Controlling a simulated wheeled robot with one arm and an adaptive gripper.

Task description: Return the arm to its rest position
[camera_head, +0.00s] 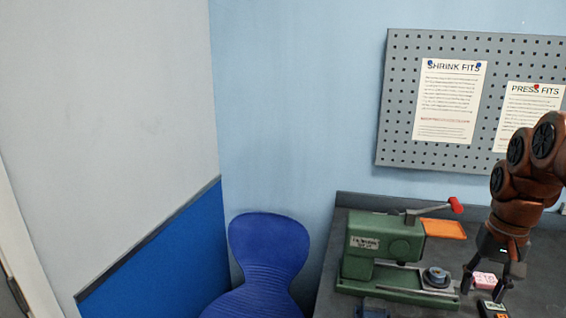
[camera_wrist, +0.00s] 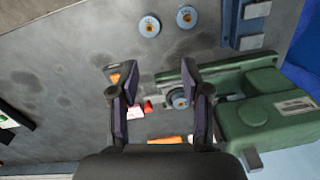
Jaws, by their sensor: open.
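My arm (camera_head: 522,185) reaches down from the right side of the head view. My gripper (camera_head: 482,290) points down over the dark bench; it also shows in the wrist view (camera_wrist: 151,70). Its two fingers are apart, with nothing held between them. A pink and white block (camera_head: 485,279) shows between the fingers in the head view; whether it lies behind or below them is hard to tell. The green press (camera_head: 375,245), with a red-tipped lever, stands left of my gripper; it also shows in the wrist view (camera_wrist: 262,125).
An orange plate (camera_head: 445,229) is beside the press. Two round blue pieces, one (camera_wrist: 149,27) left of the other (camera_wrist: 187,17), lie on the bench. A blue chair (camera_head: 268,255) stands left of the bench. A pegboard (camera_head: 400,100) hangs behind.

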